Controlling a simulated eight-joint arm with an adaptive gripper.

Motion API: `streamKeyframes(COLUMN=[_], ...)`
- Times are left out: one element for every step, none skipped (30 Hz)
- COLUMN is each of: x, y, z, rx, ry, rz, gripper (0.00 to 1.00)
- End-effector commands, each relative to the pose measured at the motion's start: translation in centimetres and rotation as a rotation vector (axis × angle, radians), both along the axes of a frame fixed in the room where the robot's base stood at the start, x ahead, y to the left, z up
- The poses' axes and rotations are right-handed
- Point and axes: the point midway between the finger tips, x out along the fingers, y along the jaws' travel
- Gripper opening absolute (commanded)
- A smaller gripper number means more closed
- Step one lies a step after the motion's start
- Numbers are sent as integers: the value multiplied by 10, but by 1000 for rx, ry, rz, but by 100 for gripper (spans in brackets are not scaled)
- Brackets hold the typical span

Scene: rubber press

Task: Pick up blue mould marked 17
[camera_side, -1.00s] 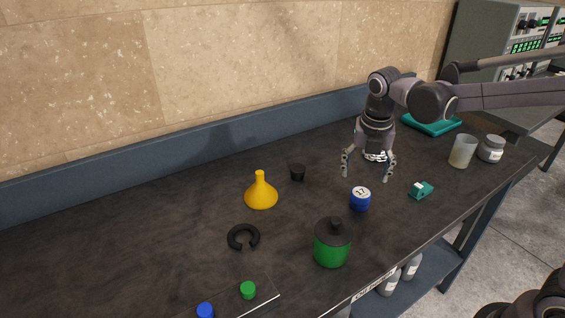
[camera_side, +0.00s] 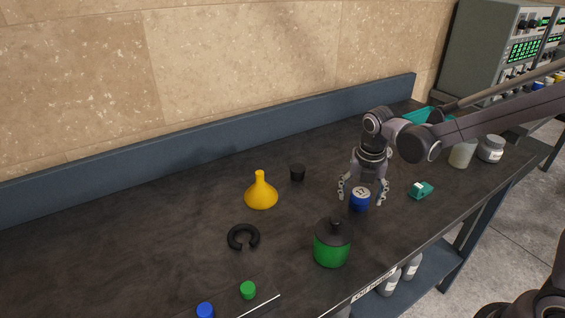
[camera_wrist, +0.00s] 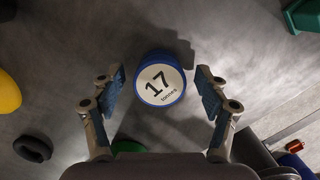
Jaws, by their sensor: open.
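The blue mould marked 17 (camera_side: 360,203) stands upright on the dark bench in the side view. In the wrist view the blue mould (camera_wrist: 160,82) shows its white top with "17 tonnes" on it, between my two fingers and slightly beyond their tips. My gripper (camera_side: 362,192) points down over the mould, with one finger at each side of it. In the wrist view my gripper (camera_wrist: 161,82) is open, with a clear gap between each finger and the mould. I cannot tell the exact height of the fingertips above the bench.
A green jar with a black lid (camera_side: 332,243) stands just in front of the mould. A teal block (camera_side: 421,190) lies to the right. The far left bench is clear.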

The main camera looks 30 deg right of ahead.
Motion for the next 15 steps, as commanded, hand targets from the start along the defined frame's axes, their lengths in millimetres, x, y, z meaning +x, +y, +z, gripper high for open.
streamKeyframes(x=[0, 0, 0, 0, 0, 0, 0, 0, 0, 0, 0, 0, 0, 0, 0], y=[0, 0, 0, 0, 0, 0, 0, 0, 0, 0, 0, 0, 0, 0, 0], z=[0, 0, 0, 0, 0, 0, 0, 0, 0, 0, 0, 0, 1, 1, 1], rx=[0, 0, 0, 0, 0, 0, 0, 0, 0, 0, 0, 0, 0, 0, 0], ry=[0, 0, 0, 0, 0, 0, 0, 0, 0, 0, 0, 0, 0, 0, 0], rz=[0, 0, 0, 0, 0, 0, 0, 0, 0, -1, 0, 0, 0, 0, 0], gripper=[75, 75, 75, 75, 66, 54, 46, 37, 26, 17, 8, 8, 8, 8, 8])
